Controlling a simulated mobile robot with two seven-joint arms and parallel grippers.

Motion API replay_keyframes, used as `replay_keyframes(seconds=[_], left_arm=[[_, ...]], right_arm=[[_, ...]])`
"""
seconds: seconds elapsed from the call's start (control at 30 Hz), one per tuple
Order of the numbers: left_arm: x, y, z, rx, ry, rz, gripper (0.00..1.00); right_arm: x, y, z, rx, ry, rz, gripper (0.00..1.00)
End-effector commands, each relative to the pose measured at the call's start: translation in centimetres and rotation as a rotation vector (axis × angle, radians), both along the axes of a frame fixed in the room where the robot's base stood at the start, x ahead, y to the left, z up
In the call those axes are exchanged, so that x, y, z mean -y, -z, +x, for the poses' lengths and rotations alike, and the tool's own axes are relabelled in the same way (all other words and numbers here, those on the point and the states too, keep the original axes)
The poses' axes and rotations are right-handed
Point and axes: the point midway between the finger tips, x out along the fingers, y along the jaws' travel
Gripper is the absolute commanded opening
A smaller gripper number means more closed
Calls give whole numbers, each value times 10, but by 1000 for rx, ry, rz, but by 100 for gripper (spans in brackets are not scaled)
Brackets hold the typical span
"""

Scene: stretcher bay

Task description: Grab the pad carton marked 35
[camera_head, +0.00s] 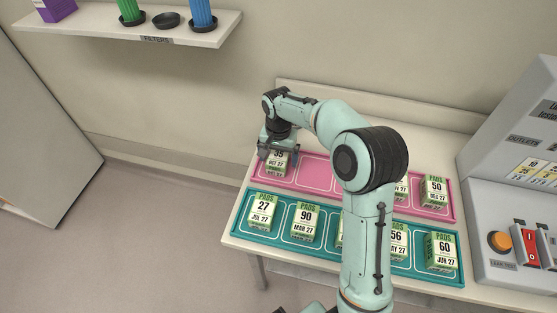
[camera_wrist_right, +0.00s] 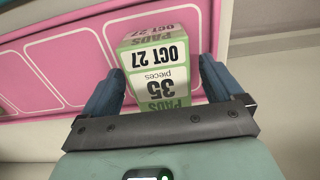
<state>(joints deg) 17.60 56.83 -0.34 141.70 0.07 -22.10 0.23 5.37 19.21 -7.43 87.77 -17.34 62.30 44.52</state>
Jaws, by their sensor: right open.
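The pad carton marked 35 (camera_head: 277,163) stands at the left end of the pink tray (camera_head: 315,172), its top partly hidden by my right gripper. In the right wrist view the carton (camera_wrist_right: 160,72) shows its label, 35 pieces and OCT 27, upside down. My right gripper (camera_head: 276,152) is right over the carton. In the wrist view its two blue fingers (camera_wrist_right: 163,85) are open, one on each side of the carton; I cannot tell whether they touch it. My left gripper is not in view.
A teal tray (camera_head: 281,238) in front holds several cartons, including 27 (camera_head: 262,211), 90 (camera_head: 303,221) and 60 (camera_head: 440,251). Carton 50 (camera_head: 435,191) stands at the pink tray's right end. My right arm hides the middle. A control panel (camera_head: 515,235) stands right; a wall shelf (camera_head: 125,22) hangs upper left.

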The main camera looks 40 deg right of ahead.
Motion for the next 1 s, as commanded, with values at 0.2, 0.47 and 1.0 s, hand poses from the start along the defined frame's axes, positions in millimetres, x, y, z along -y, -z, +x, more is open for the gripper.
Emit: replay_keyframes(seconds=[0.2, 0.47, 1.0], left_arm=[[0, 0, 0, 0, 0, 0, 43], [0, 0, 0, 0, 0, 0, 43], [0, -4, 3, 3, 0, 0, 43]], right_arm=[[0, 3, 0, 0, 0, 0, 94], [0, 3, 0, 1, 0, 1, 31], [0, -22, 2, 7, 0, -1, 31]])
